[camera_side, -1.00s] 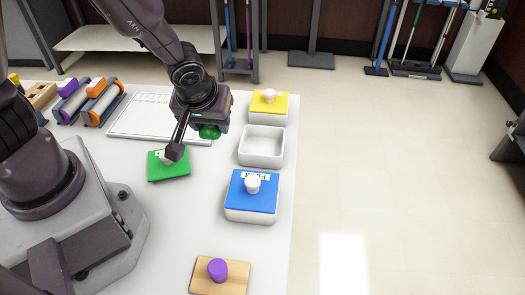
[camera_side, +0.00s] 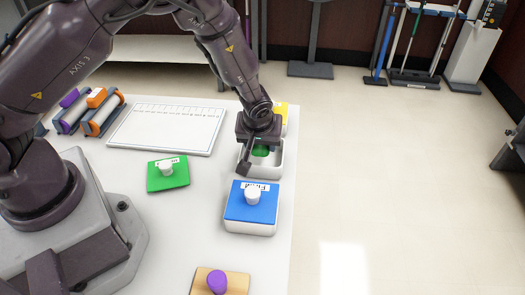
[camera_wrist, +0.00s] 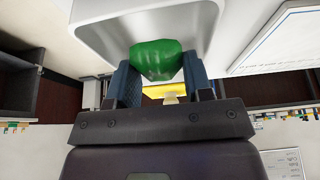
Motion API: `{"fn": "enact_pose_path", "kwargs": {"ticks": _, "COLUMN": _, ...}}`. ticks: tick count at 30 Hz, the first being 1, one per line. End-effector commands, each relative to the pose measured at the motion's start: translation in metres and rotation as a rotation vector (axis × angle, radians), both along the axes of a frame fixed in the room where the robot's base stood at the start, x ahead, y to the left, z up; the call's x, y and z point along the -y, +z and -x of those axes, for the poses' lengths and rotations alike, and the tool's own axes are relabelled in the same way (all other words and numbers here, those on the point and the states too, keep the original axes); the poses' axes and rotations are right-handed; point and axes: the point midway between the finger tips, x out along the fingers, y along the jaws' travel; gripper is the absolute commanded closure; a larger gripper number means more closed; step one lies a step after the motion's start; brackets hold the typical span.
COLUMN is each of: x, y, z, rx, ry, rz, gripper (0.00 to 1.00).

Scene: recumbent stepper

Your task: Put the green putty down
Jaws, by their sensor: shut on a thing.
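The green putty (camera_wrist: 157,60) is a rounded lump between the two fingers of my gripper (camera_wrist: 160,85) in the wrist view. In the side view my gripper (camera_side: 259,150) is at the open white container (camera_side: 266,172), and the green putty (camera_side: 260,151) shows low between the fingers, over the container's opening. The container's pale walls (camera_wrist: 92,14) surround the putty in the wrist view. I cannot tell whether the putty touches the container's floor.
A white container with a blue lid (camera_side: 251,203) stands just in front, and a yellow-lidded one (camera_side: 280,113) stands just behind, partly hidden by my arm. A ruled white board (camera_side: 165,129) lies to the left. A wooden board with a purple piece (camera_side: 217,281) is at the front.

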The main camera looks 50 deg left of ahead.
Motion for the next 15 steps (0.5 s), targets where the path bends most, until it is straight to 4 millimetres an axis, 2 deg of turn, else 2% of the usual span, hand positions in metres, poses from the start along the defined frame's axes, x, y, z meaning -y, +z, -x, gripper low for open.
{"fn": "enact_pose_path", "kwargs": {"ticks": 2, "x": 0.000, "y": -0.008, "z": -0.006, "rx": -0.002, "ry": -0.001, "rz": 0.000, "gripper": 0.81}}
{"fn": "enact_pose_path", "kwargs": {"ticks": 7, "x": 0.000, "y": -0.032, "z": -0.004, "rx": -0.002, "ry": 0.001, "rz": -0.001, "gripper": 0.81}}
{"fn": "enact_pose_path", "kwargs": {"ticks": 15, "x": 0.000, "y": -0.036, "z": -0.004, "rx": -0.001, "ry": 0.000, "rz": 0.001, "gripper": 0.81}}
